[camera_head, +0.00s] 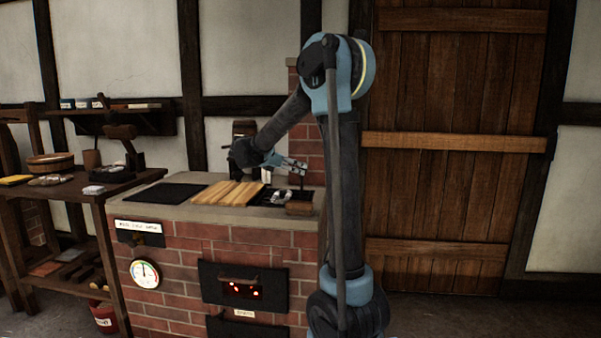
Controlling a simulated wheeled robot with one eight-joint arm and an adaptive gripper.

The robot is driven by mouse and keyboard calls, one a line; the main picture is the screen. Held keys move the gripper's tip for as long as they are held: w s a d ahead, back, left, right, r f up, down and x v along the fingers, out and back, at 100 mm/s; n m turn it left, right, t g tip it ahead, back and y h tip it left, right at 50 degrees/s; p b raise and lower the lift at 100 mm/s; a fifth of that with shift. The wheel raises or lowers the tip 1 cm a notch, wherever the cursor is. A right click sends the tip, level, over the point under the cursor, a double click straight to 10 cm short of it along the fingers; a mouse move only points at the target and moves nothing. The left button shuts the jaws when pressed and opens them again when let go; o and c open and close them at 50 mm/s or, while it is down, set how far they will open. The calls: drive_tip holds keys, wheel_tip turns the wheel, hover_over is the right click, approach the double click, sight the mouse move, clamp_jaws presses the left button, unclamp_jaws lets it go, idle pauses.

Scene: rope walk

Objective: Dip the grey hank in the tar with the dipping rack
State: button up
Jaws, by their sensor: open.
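My gripper (302,168) is open above the right part of the brick stove's top. Just below its fingertips is a thin dark upright piece, possibly the handle of the dipping rack (301,183); I cannot tell if they touch. A small pale grey bundle, likely the grey hank (281,197), lies low in a dark recess, likely the tar vat (264,198). A small brown wooden block (299,208) is at the recess's right side. The tar surface is too small and dark to make out.
The brick stove (190,259) carries a slatted wooden board (228,193) and a black plate (164,193) left of the recess. Its firebox (242,288) glows red. A cluttered wooden bench (62,188) and a red bucket (103,317) stand at left. A wooden door (455,200) is at right.

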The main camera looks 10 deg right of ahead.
drive_tip(key=shift+x, duration=1.9)
